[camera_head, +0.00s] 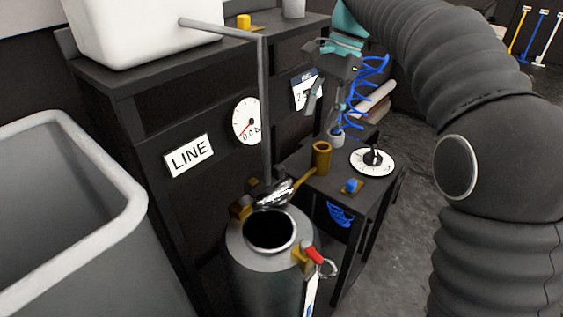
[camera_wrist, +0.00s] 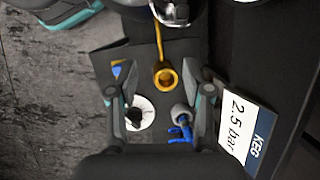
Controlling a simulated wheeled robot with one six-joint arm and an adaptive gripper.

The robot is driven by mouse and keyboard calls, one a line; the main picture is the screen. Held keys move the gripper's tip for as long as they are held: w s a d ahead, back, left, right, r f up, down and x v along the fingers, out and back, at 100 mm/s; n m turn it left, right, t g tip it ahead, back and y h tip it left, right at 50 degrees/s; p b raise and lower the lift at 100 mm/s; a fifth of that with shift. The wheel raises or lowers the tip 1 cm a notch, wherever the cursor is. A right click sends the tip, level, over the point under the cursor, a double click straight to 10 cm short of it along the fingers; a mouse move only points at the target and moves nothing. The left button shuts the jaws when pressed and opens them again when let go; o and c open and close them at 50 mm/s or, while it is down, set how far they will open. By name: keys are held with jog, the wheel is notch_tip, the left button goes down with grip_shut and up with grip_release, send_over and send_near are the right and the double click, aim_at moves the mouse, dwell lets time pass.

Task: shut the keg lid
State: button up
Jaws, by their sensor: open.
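The steel keg (camera_head: 262,278) stands at the lower middle of the head view, with its round mouth uncovered and dark inside. Its shiny lid (camera_head: 272,193) stands raised at the back of the mouth. A thin brass rod runs from the lid to a hollow brass knob (camera_head: 321,155), which also shows in the wrist view (camera_wrist: 165,76). My gripper (camera_head: 328,108) is above and behind the small side table, apart from the lid and knob. In the wrist view my gripper (camera_wrist: 160,103) has its fingers spread, with nothing held. The keg is mostly cut off at that view's top edge.
The dark side table (camera_head: 330,188) carries a white dial with a black knob (camera_head: 372,157) and a blue button (camera_head: 352,186). A blue coiled hose (camera_head: 365,90) hangs near my gripper. A red-handled valve (camera_head: 313,254) is on the keg's front right. A large grey bin (camera_head: 125,185) stands left.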

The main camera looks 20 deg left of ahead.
jog(key=g, duration=0.1)
send_near(278, 166)
jog(key=shift+h, duration=0.3)
jog(key=b+x, duration=0.3)
jog(key=x, duration=0.7)
jog(key=shift+a, duration=0.2)
jog(key=shift+c, duration=0.3)
grip_shut()
